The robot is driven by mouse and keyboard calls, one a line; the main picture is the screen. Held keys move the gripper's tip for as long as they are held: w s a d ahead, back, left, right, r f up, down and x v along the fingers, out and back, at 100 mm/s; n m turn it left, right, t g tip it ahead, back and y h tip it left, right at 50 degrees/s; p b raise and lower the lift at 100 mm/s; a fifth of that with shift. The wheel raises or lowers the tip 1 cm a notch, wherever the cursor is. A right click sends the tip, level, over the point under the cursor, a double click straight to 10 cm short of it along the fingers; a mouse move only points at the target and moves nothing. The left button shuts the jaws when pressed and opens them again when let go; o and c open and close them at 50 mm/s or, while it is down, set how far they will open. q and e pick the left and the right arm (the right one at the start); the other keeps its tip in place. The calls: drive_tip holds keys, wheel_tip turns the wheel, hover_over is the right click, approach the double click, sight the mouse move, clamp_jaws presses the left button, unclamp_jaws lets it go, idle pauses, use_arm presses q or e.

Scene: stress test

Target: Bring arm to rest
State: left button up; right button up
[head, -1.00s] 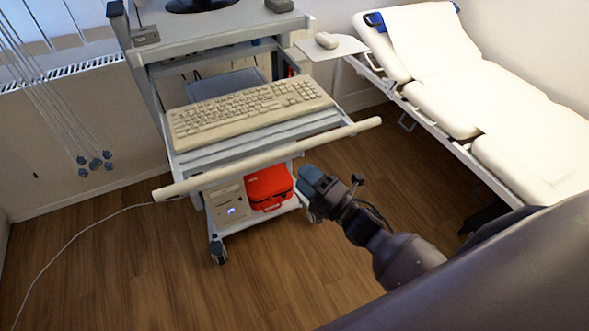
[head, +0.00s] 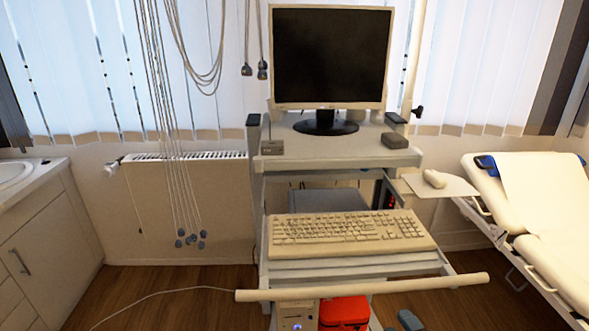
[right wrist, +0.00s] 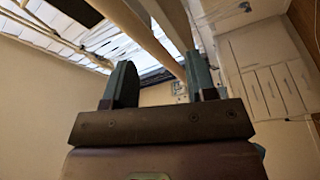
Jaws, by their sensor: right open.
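My right gripper (head: 402,323) shows only as blue-grey fingertips at the bottom edge of the head view, in front of the cart's lower part. The rest of that arm is out of this view. In the right wrist view the two fingers of the right gripper (right wrist: 161,82) stand apart with nothing held between them. My left gripper is not in view.
A cart (head: 340,160) carries a monitor (head: 330,55), a keyboard (head: 345,232) and a long front handle (head: 360,289). A red bag (head: 344,313) sits low on it. An exam bed (head: 545,215) stands right, cabinets (head: 45,240) left. Cables (head: 170,130) hang left of the cart.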

drive_tip(key=s+d+f+m+g+h, duration=0.2)
drive_tip(key=s+f+m+g+h, duration=0.1)
drive_tip(key=s+f+m, duration=0.2)
drive_tip(key=s+d+f+m+g+h, duration=0.2)
drive_tip(key=s+f+m, duration=0.4)
drive_tip(key=s+m, duration=0.4)
drive_tip(key=shift+s+d+m+g+h, duration=0.25)
drive_tip(key=shift+m+g+h, duration=0.25)
drive_tip(key=shift+m+h, duration=0.3)
